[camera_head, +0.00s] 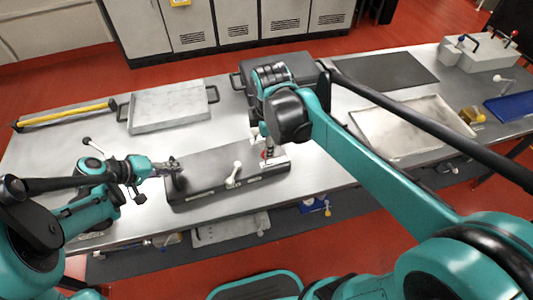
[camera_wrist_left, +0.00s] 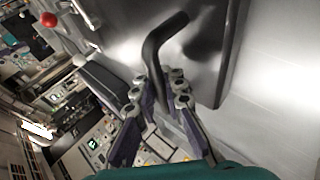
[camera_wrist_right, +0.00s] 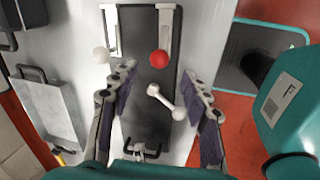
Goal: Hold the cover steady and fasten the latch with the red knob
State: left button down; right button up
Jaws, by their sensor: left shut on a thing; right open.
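The dark cover (camera_head: 215,172) lies flat in the middle of the table. My left gripper (camera_head: 174,164) is shut on the black handle at the cover's left end; the left wrist view shows the bent handle (camera_wrist_left: 160,45) between its fingers (camera_wrist_left: 159,82). The red knob (camera_wrist_right: 159,58) tops a latch at the cover's other end, beside a latch with a white knob (camera_wrist_right: 100,55). My right gripper (camera_wrist_right: 158,78) is open around the red knob's area, seemingly above it; contact cannot be told. The red knob (camera_head: 268,154) is partly hidden by my right arm in the head view.
A white lever (camera_head: 234,174) stands up from the cover's top. A grey tray (camera_head: 168,108) is behind left, and a lighter tray (camera_head: 410,125) is at right. A grey box with knobbed levers (camera_head: 485,52) stands far right. The table's front edge is close to the cover.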

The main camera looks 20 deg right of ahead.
jog(key=f, duration=0.2)
jog(key=w+f, duration=0.1)
jog(key=f, duration=0.5)
jog(key=shift+w+d+f, duration=0.15)
jog(key=shift+w, duration=0.15)
jog(key=shift+c, duration=0.4)
grip_shut()
